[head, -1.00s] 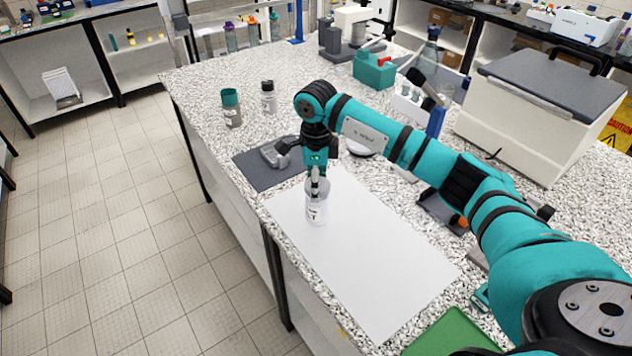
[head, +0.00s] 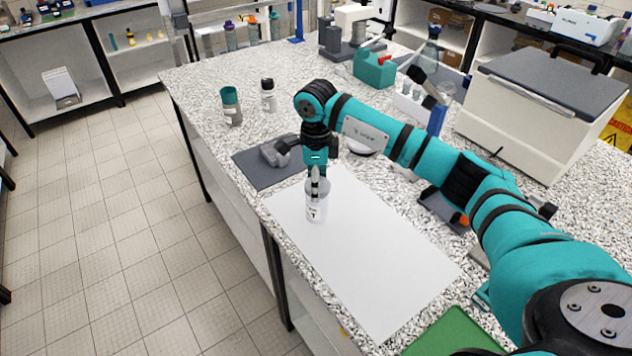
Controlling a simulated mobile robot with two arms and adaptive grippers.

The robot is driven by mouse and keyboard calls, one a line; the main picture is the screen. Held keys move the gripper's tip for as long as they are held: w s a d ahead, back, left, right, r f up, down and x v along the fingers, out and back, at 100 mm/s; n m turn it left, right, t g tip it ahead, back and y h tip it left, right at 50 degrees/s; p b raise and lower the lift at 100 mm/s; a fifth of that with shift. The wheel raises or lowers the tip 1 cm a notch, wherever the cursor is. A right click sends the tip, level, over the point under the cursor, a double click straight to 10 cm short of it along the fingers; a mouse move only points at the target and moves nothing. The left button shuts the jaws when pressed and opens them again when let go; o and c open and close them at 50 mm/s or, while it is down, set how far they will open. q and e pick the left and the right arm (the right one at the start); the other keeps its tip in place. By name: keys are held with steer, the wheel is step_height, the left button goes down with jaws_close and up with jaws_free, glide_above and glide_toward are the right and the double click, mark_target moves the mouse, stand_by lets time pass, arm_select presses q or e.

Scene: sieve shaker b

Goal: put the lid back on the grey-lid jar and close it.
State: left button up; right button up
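A clear jar (head: 315,208) with a small white label stands upright at the left part of the white sheet (head: 385,270). My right gripper (head: 316,185) points straight down at the jar's mouth. Its fingers are seen edge-on, so their gap and any hold on the jar or a lid cannot be told. No separate grey lid can be made out at the jar; the gripper covers part of its top. My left gripper is not in view.
A dark grey mat (head: 262,172) with a grey object (head: 276,153) lies behind the sheet. A teal-lid jar (head: 231,107) and a dark-capped bottle (head: 268,96) stand further back. A white box with a grey top (head: 525,120) stands at right. The sheet's front is clear.

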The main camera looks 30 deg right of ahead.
steer(key=shift+f+b, duration=0.35)
stand_by(0.5)
stand_by(0.3)
steer(key=o, duration=0.9)
steer(key=shift+r+p, duration=2)
steer(key=shift+r, duration=1.55)
